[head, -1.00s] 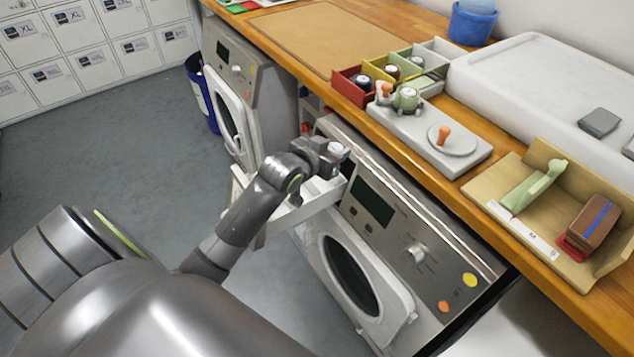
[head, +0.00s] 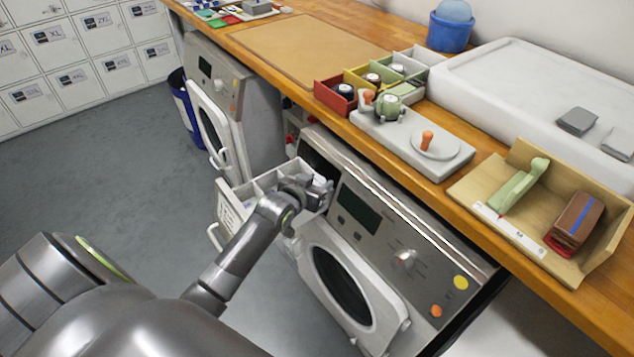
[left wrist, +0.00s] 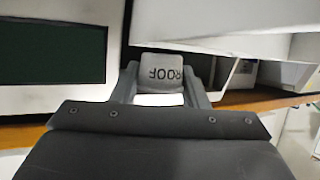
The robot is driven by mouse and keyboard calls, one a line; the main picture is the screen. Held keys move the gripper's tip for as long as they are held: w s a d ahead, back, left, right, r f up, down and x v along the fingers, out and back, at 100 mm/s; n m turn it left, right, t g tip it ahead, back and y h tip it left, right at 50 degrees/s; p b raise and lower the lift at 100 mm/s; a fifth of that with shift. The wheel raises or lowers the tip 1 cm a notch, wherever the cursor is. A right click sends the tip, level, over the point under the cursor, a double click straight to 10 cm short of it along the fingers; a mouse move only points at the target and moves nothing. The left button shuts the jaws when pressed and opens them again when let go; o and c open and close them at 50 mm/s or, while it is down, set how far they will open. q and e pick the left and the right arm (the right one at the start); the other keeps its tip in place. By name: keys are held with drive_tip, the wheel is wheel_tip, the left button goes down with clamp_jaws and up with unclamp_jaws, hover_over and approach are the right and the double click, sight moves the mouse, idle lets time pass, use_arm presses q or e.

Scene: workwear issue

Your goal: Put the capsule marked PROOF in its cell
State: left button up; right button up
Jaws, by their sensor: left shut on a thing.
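The capsule marked PROOF (left wrist: 160,73) is pale, with dark letters upside down in the left wrist view; the first letter is partly covered by a finger. My left gripper (left wrist: 160,88) is shut on it, one finger on each side. In the head view my left gripper (head: 320,190) is low at the pulled-out white drawer (head: 229,207) of the nearer washing machine, at the drawer's machine end. The drawer has inner dividers making cells. My gripper and arm hide part of it, so I cannot tell which cell the capsule is at. My right gripper is out of view.
The machine's front panel (head: 378,228) stands close right of my gripper. On the wooden counter (head: 480,167) are a coloured box of capsules (head: 333,98), a grey device with orange knobs (head: 410,135) and a tray (head: 478,190). Floor at left is clear.

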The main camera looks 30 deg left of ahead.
use_arm(q)
drive_tip(key=shift+f, duration=0.1)
drive_tip(key=shift+f, duration=0.5)
drive_tip(key=o, duration=0.7)
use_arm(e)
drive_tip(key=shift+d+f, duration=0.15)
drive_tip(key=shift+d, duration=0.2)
use_arm(q)
drive_tip(key=shift+r, duration=0.7)
drive_tip(key=v, duration=1.2)
drive_tip(key=shift+p, duration=0.35)
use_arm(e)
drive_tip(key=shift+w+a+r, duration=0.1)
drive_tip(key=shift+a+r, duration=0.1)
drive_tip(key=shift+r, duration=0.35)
